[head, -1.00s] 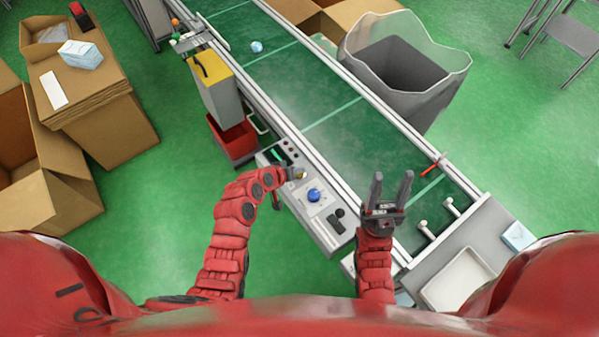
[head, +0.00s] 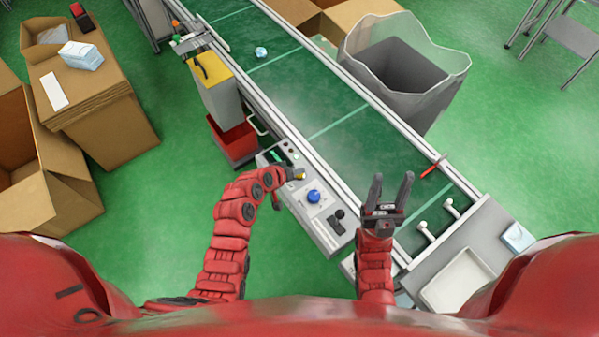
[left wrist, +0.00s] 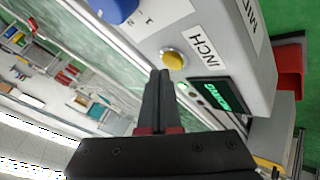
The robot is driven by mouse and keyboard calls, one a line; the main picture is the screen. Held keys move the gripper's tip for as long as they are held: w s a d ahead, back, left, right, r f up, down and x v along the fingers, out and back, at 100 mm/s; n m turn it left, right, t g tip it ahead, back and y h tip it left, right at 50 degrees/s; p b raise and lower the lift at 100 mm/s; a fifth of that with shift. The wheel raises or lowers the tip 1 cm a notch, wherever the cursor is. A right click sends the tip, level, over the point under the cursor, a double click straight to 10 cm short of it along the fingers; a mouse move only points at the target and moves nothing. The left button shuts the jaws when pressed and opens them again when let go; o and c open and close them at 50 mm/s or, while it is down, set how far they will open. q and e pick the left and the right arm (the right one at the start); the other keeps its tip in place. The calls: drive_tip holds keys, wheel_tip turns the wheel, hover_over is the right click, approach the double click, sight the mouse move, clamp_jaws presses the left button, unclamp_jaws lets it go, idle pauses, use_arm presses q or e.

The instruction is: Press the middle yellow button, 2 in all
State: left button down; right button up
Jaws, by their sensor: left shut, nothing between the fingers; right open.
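The yellow button (head: 301,176) sits on the grey control panel (head: 330,238) beside the conveyor. In the left wrist view the yellow button (left wrist: 173,59) is beside the label INCH. My left gripper (head: 287,174) is shut and empty, close to the button. In the left wrist view its fingertips (left wrist: 160,74) appear just short of the button's edge; I cannot tell whether they touch it. A blue knob (head: 314,196) is on the same panel, and a lit green display (left wrist: 212,95) is on the button's other side. My right gripper (head: 391,184) is open and empty over the near belt end.
The green conveyor belt (head: 345,155) carries a small light-blue item (head: 261,53) at its far part. A red bin (head: 233,139) stands left of the panel. A grey bin (head: 405,65) is beyond the belt. A white tray (head: 459,281) lies at the near end.

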sight(298, 177)
use_arm(q)
drive_tip(key=shift+r, duration=0.25)
drive_tip(key=shift+r+p, duration=1.55)
drive_tip(key=shift+r, duration=0.95)
